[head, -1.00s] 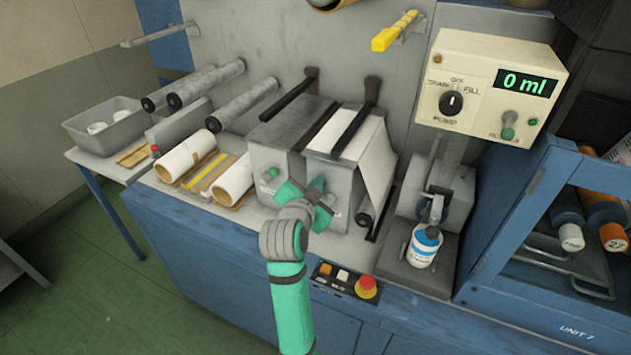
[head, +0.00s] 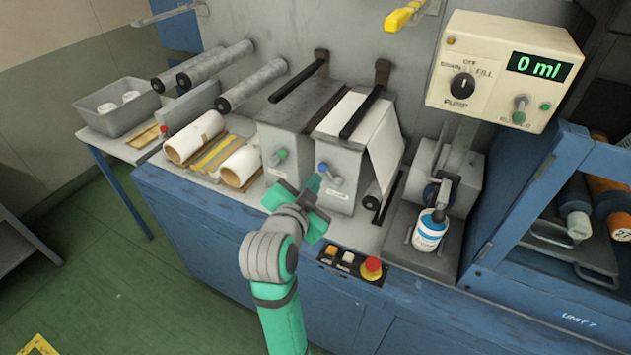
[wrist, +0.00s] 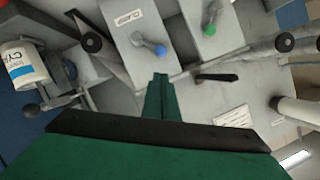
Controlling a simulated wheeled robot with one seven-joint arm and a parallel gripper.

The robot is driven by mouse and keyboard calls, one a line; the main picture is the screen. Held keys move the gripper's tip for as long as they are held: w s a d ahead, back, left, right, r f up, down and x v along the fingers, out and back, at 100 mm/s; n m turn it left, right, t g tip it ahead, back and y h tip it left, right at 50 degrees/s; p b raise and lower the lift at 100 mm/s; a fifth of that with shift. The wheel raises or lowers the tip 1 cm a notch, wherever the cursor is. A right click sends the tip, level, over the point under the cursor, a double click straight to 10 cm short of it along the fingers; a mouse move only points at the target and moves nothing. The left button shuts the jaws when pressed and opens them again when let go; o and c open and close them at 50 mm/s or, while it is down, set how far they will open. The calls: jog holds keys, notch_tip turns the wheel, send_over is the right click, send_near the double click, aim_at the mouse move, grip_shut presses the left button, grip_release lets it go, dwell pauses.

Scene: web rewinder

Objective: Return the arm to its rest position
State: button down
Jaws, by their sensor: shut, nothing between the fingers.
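My arm is green with grey joints and rises from the bottom middle of the head view. My gripper (head: 308,200) is in front of the two grey boxes of the machine, near the blue-handled lever (head: 328,172). In the wrist view my gripper (wrist: 160,80) has its green fingers together with nothing between them. The blue lever (wrist: 158,47) and the green lever (wrist: 211,20) show beyond the fingertips. In the head view the green lever (head: 277,157) is on the left box. I cannot tell whether my gripper touches anything.
The control buttons and red emergency knob (head: 372,268) are right of my arm on the bench edge. A white bottle (head: 430,230) stands further right, below the pump box (head: 495,72). White rolls (head: 195,137) lie left.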

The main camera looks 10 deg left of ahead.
jog(key=s+d+f+n+y, duration=0.1)
jog(key=s+d+f+n, duration=0.15)
jog(key=s+f, duration=0.65)
jog(key=s+d+f+n+y, duration=0.1)
jog(key=s+d+f+n, duration=0.3)
jog(key=f, duration=0.9)
jog(key=s+d+f+n+t, duration=0.1)
jog(key=s+d, duration=0.1)
jog(key=s, duration=2.5)
jog(key=shift+s+d+f, duration=0.2)
jog(key=shift+s+d, duration=0.05)
jog(key=shift+s, duration=0.15)
